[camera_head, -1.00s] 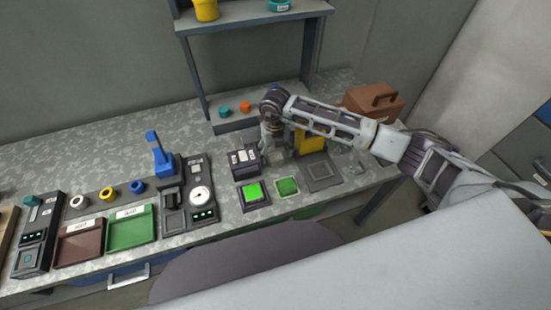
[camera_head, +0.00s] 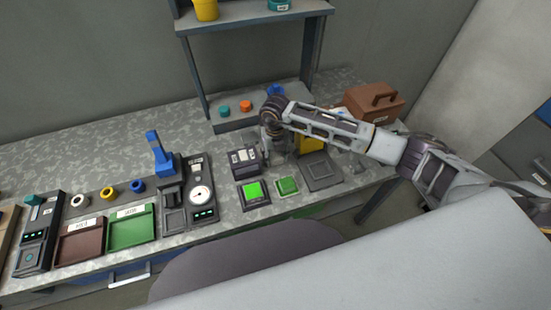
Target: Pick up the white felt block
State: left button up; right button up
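No white felt block can be made out in the head view; it may be hidden behind my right arm or be too small to tell. My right gripper (camera_head: 275,155) points down over the bench, just right of a dark box with white labels (camera_head: 244,160) and behind a green block (camera_head: 288,186). Its fingers are small and blurred, so I cannot tell whether they are open or hold anything. My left gripper is not in view.
A yellow block (camera_head: 311,143) and a dark square plate (camera_head: 320,171) lie right of my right gripper. A brown toolbox (camera_head: 375,103) stands at the back right. A green tray (camera_head: 131,230) and a red-brown tray (camera_head: 81,243) sit at left. A shelf (camera_head: 250,22) rises behind.

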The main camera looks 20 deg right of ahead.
aim_at(277, 156)
jog(key=shift+c, duration=1.1)
jog(key=shift+r+b, duration=0.5)
jog(key=shift+r, duration=4.5)
jog(key=shift+o, duration=0.8)
jog(key=shift+c, duration=1.1)
jog(key=shift+s+d+f+p, duration=0.1)
jog(key=shift+s+d+p, duration=0.15)
jog(key=shift+s+p, duration=0.25)
